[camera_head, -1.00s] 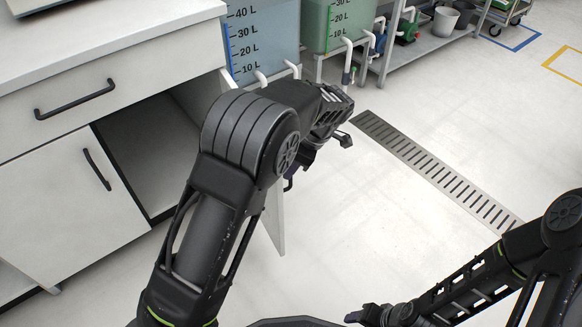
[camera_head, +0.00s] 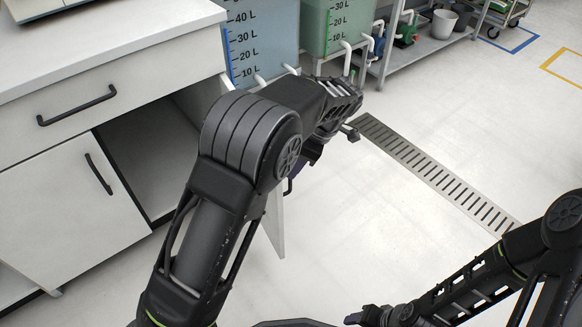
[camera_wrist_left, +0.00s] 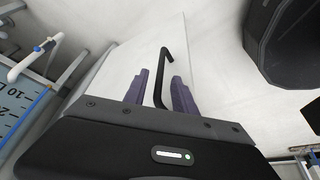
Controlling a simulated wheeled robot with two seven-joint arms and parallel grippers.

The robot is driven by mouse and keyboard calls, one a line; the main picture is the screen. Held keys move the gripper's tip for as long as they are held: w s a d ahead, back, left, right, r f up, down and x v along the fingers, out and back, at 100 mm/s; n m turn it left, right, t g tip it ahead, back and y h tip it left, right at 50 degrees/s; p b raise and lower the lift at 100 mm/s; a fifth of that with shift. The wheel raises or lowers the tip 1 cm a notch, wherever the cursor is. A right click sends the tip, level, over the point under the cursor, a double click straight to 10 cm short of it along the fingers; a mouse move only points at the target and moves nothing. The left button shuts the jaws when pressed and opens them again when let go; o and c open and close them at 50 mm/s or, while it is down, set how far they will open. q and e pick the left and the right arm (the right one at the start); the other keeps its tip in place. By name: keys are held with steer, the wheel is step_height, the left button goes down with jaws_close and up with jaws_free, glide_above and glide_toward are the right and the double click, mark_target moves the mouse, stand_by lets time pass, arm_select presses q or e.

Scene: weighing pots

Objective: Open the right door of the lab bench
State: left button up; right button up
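The right door (camera_head: 275,222) of the lab bench (camera_head: 110,70) is a white panel standing swung out from the dark opening. My left arm covers much of it in the head view. In the left wrist view the door (camera_wrist_left: 122,68) shows its face and a black bar handle (camera_wrist_left: 164,68). My left gripper (camera_wrist_left: 160,88) has its two purple fingers on either side of this handle, with narrow gaps visible; contact cannot be told. In the head view the left gripper (camera_head: 290,183) is partly hidden behind its own wrist. My right gripper (camera_head: 358,318) is low in the head view, its fingers unclear.
The left door (camera_head: 75,210) and the drawer (camera_head: 80,105) are shut. Blue (camera_head: 262,40) and green (camera_head: 338,25) tanks with pipes stand behind the door. A floor drain (camera_head: 430,165) runs to the right. The floor around it is clear.

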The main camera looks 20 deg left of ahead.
arm_select(q)
steer(key=shift+p+v, duration=0.35)
steer(key=shift+v, duration=1.4)
steer(key=shift+r, duration=0.1)
